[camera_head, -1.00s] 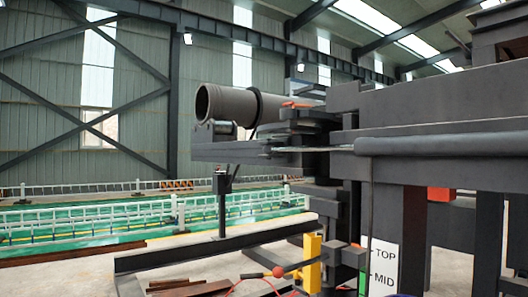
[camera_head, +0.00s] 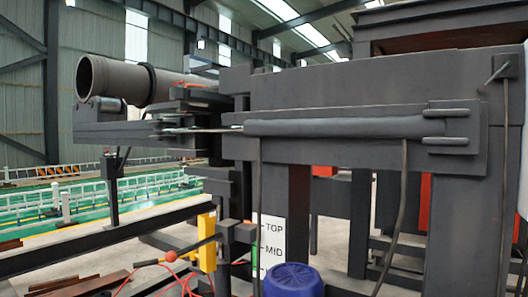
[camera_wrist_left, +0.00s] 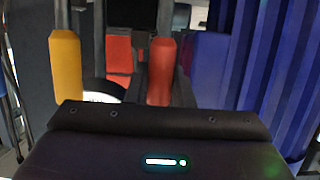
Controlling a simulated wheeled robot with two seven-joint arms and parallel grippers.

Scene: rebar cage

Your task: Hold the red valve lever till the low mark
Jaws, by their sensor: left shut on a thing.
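A red lever handle (camera_wrist_left: 161,70) stands upright in the middle of the left wrist view. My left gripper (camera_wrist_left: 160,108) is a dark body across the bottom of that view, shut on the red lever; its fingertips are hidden. A yellow handle (camera_wrist_left: 66,65) stands to its left, apart from the red one. In the head view a white level board (camera_head: 271,240) shows TOP and MID marks; its lower part is hidden behind a blue drum (camera_head: 292,281). Neither gripper shows in the head view.
A ribbed blue surface (camera_wrist_left: 262,70) fills the right of the wrist view. In the head view a rod ends in a red ball (camera_head: 171,256) beside a yellow block (camera_head: 207,242).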

